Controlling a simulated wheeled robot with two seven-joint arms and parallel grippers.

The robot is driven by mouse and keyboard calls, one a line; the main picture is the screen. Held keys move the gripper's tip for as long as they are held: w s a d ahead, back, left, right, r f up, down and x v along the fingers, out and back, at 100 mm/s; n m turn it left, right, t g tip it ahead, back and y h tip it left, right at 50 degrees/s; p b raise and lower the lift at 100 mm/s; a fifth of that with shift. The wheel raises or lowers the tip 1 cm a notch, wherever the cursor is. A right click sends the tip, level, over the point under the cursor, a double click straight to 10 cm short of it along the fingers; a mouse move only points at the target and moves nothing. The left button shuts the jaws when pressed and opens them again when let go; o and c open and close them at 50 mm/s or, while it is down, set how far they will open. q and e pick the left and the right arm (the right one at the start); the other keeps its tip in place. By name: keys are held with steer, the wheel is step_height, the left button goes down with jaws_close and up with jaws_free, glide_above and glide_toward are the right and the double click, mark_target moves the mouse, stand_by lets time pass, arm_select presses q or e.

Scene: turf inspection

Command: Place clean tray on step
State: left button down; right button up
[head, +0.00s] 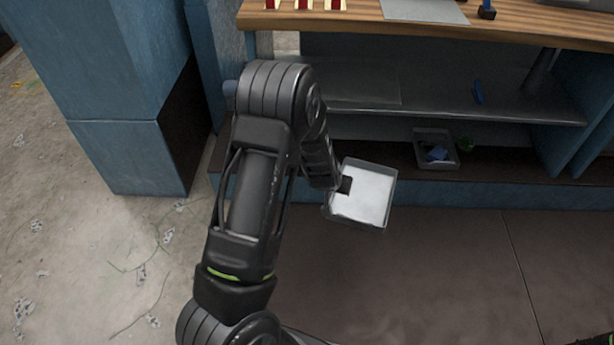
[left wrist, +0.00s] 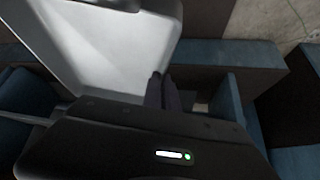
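The clean tray (head: 363,222) is square, with a white inside and a grey rim. My left gripper (head: 345,186) is shut on its left edge in the head view. The tray looks tilted and overlaps the front edge of the low step (head: 500,194); its exact height is hard to tell. In the left wrist view the tray (left wrist: 120,50) fills the upper left, and the fingers of my left gripper (left wrist: 163,90) are close together at its edge. The step has a dark top and a blue front.
A grey bin (head: 421,150) with blue items stands on the step, right of the clean tray, with a green object (head: 466,144) beside it. A grey shelf (head: 510,106) and a wooden worktop (head: 540,30) are above. A blue cabinet (head: 130,155) stands left.

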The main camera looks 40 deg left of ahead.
arm_select(q)
steer(key=s+d+r+m+h+p, duration=0.1)
steer(key=s+d+r+m+p, duration=0.1)
steer(key=d+r+p, duration=0.5)
steer(key=s+d+r+m+h+p, duration=0.1)
steer(key=s+d+r+p, duration=0.3)
steer(key=r, duration=1.3)
steer(key=d+p, duration=0.4)
steer(key=shift+d+m, duration=0.4)
steer(key=shift+s+r, duration=0.1)
